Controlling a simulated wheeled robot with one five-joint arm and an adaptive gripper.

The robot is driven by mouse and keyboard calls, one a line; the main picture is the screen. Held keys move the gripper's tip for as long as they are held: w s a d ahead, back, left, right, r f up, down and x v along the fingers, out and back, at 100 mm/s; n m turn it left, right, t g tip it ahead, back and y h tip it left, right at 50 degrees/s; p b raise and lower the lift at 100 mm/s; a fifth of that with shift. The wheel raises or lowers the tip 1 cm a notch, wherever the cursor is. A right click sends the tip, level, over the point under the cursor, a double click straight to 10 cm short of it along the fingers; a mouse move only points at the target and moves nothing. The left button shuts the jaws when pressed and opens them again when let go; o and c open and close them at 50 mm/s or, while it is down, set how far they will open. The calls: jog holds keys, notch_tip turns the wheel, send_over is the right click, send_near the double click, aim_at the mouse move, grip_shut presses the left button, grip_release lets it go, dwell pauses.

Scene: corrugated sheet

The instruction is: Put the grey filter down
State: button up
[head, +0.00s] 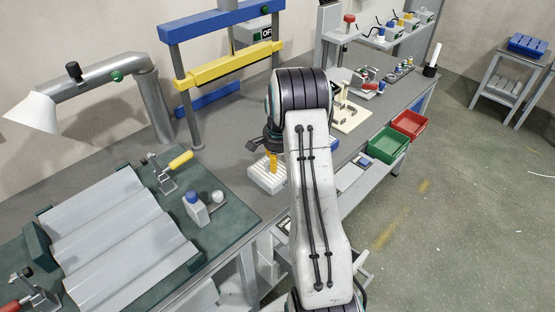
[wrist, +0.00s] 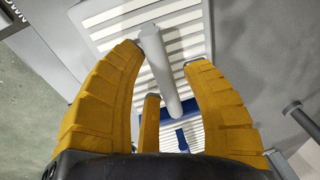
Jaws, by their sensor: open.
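The grey filter (head: 266,181) is a pale ribbed panel in a grey frame. It appears to lie flat on the grey bench near the front edge. In the wrist view, its white ribs and frame (wrist: 103,36) show beyond my fingers, with a grey bar (wrist: 158,65) that looks like its handle. My gripper (wrist: 163,58) has yellow fingers spread apart, with the bar between them and a gap on both sides. In the head view, my gripper (head: 272,162) is right above the filter. My arm hides part of the filter's right side.
A blue-framed ribbed panel (wrist: 180,135) lies close by. A press with a yellow crossbar (head: 228,66) stands behind. A corrugated sheet (head: 115,238) lies on a green mat at left, beside a toggle clamp (head: 165,180). Green (head: 385,145) and red (head: 409,124) bins hang at the bench's front.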

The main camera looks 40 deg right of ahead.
jog(key=shift+r, duration=0.1)
notch_tip(320, 180, up, 11)
jog(key=s+b, duration=0.2)
jog(key=b, duration=0.2)
jog(key=s+a+r+n, duration=0.4)
jog(key=a+r, duration=0.1)
jog(key=a, duration=0.5)
jog(key=s+a+f+n, duration=0.1)
jog(key=s+a+n, duration=0.5)
jog(key=s, duration=0.4)
jog(key=s+a+f+n+t+y, duration=0.1)
jog(key=s+a+n, duration=0.5)
jog(key=s+a, duration=0.3)
jog(key=s, duration=0.2)
jog(key=shift+s+n+t, duration=0.3)
jog(key=shift+r, duration=0.15)
